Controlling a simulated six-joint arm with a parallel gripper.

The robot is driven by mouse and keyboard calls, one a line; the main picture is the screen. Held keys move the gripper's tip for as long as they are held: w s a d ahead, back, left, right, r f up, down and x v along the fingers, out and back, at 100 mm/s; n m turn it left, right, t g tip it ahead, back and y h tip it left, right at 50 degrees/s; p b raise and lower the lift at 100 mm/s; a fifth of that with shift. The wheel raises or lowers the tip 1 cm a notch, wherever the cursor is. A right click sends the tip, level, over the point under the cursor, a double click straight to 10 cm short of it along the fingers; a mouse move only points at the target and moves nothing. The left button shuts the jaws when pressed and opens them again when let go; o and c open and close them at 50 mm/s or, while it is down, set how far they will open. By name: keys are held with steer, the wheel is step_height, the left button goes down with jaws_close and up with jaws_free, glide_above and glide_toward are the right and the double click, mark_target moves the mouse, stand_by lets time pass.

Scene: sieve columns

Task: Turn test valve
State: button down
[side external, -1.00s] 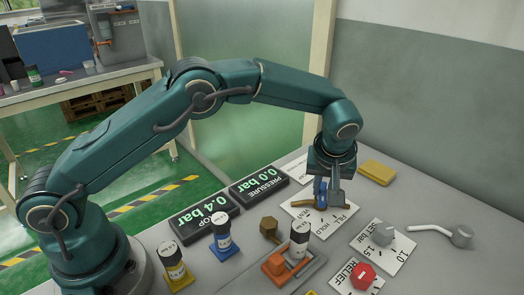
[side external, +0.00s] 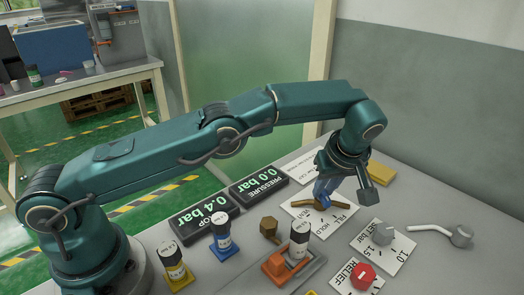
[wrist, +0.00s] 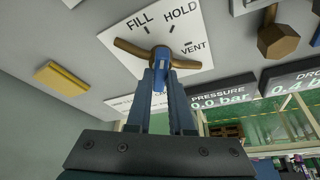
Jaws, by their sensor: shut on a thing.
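The test valve (wrist: 160,54) has a small blue handle at the middle of brown pipe arms, on a white plate (wrist: 121,42) marked FILL, HOLD and VENT. The plate also shows in the side view (side external: 345,211). My gripper (wrist: 160,72) is shut on the blue handle, with one finger on each side. In the side view my gripper (side external: 322,193) leans over the plate and its fingers hide much of the handle. I cannot tell which mark the handle points to.
A pressure display (side external: 260,186) reads 0.0 bar; a second display (side external: 205,220) reads 0.4 bar. A red relief knob (side external: 363,276) and a grey set knob (side external: 383,234) stand at right. A yellow block (side external: 382,173) lies behind my wrist.

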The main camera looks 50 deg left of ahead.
stand_by(0.6)
steer(key=c, duration=0.8)
jaws_free()
steer(key=shift+m, duration=0.3)
